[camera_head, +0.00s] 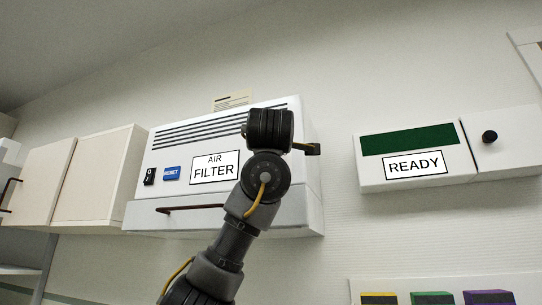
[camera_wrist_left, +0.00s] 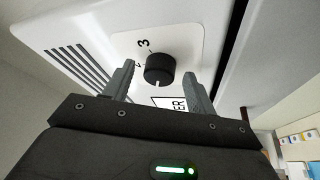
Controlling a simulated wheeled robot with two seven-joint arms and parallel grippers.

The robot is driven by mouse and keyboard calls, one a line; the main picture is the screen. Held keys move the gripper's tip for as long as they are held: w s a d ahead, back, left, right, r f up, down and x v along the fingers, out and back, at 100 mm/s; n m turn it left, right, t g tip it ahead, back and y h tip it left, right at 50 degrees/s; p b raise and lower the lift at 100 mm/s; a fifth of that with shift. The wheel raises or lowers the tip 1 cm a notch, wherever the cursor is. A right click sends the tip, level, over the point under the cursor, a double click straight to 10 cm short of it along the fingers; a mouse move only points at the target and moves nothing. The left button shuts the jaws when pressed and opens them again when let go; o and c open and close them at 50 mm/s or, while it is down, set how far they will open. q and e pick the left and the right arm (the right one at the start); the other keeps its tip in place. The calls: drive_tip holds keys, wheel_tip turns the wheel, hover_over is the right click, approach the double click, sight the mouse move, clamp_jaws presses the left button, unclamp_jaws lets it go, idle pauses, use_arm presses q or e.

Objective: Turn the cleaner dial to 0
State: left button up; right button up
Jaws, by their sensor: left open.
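The air cleaner (camera_head: 140,215) is a white wall box labelled "AIR FILTER", with dark vent slots. Its round black dial (camera_wrist_left: 160,69) shows in the left wrist view, on a white plate with a "3" and a partly hidden mark beside it. A pale pointer line on the dial faces the bottom of that view. My left gripper (camera_wrist_left: 160,74) is open, with one finger on each side of the dial; I cannot tell whether they touch it. In the head view my left arm covers the dial, and the fingers are hidden. My right gripper is not in view.
A black rocker switch (camera_head: 149,176) and a blue RESET button (camera_head: 171,173) sit on the cleaner's left. A white "READY" box (camera_head: 375,183) with a black knob (camera_head: 489,136) hangs to the right. Pale cupboards (camera_head: 95,178) adjoin on the left. Bare wall separates the boxes.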

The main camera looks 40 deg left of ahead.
use_arm(q)
drive_tip(key=b+v, duration=0.5)
drive_tip(key=v, duration=0.6)
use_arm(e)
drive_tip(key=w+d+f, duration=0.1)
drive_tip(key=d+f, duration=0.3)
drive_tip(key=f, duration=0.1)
use_arm(q)
drive_tip(key=shift+w+a, duration=0.1)
drive_tip(key=shift+a, duration=0.05)
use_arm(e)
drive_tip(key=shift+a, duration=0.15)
